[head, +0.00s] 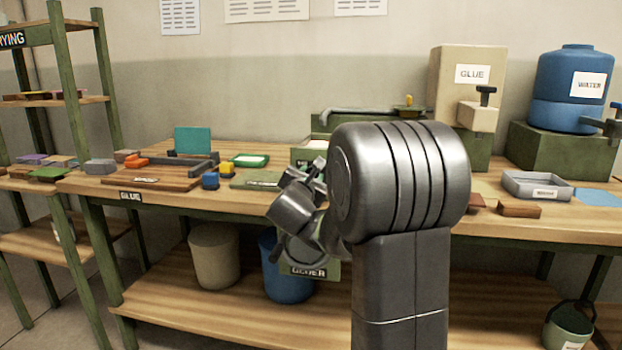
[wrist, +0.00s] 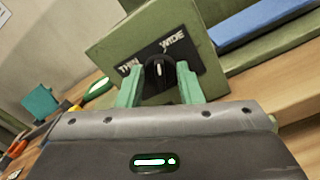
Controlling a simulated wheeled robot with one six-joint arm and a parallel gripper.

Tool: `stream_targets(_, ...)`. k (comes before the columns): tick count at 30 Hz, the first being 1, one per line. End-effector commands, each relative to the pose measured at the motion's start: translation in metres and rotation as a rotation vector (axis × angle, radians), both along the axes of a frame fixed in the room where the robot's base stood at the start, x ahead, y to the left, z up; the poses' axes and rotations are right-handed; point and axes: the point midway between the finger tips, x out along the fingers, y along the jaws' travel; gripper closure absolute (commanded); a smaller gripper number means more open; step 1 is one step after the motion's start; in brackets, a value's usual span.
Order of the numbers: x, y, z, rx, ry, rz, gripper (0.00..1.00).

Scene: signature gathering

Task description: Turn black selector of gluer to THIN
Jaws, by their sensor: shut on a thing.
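The gluer shows in the wrist view as a green panel (wrist: 118,47) with a dark plate lettered THIN at its left and WIDE at its right. The black selector (wrist: 158,72) sits on this plate between and below the two words. Its white mark points roughly up in the picture, between the words. My gripper (wrist: 160,90) has its two teal fingers on either side of the selector and is shut on it. In the head view my gripper (head: 318,165) is at the gluer's front, and my arm hides most of the gluer and the selector.
A GLUE container (head: 468,73) and a blue WATER barrel (head: 570,85) stand at the back right of the bench. A grey tray (head: 538,187) lies at the right. Small blocks, including a blue one (head: 210,180), lie left. Bins (head: 213,262) stand below.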

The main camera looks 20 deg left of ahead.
Motion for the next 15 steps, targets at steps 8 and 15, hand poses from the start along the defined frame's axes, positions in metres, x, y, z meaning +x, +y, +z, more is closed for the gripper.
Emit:
stream_targets(8, -0.0004, 0.0010, -0.0004, -0.256, -0.059, 0.000, 0.90)
stream_targets(15, -0.0006, 0.0020, 0.0005, -0.479, -0.112, 0.001, 0.90)
